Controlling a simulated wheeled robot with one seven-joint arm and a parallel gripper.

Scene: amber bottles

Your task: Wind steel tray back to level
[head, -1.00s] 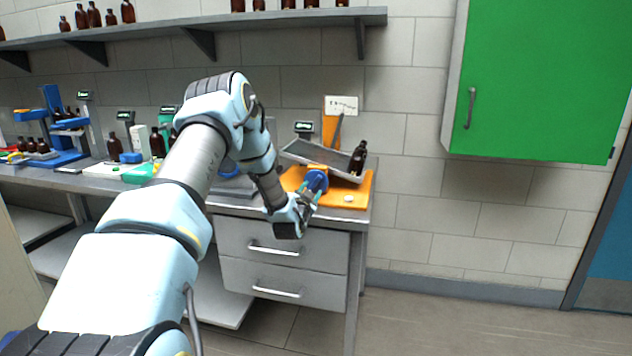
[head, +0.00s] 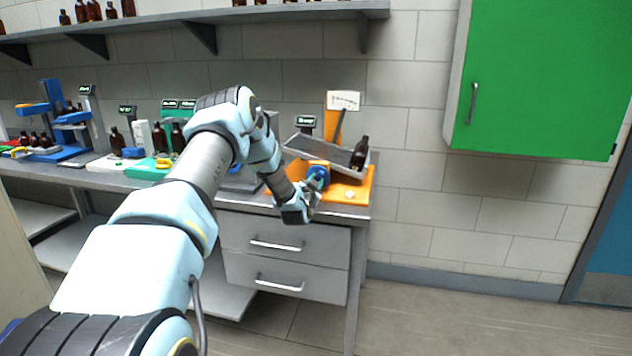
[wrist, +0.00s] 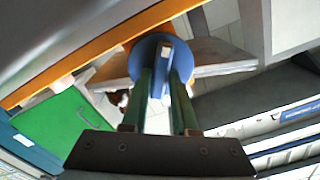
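The steel tray (head: 328,149) sits tilted on an orange stand, its right end lower than its left in the head view. A dark amber bottle (head: 360,152) stands leaning at its right end. A blue round knob (head: 318,176) is on the stand's front, below the tray. My gripper (head: 309,193) is right in front of the knob. In the wrist view its green fingers (wrist: 166,82) stand either side of the bar, with narrow gaps visible, so they look open around it.
The orange base (head: 359,190) lies near the bench's right end, with a small white disc on it. A pointer and a white scale card (head: 343,100) stand behind the tray. Drawers (head: 285,239) are below the bench. Other bottles and stations stand at the left.

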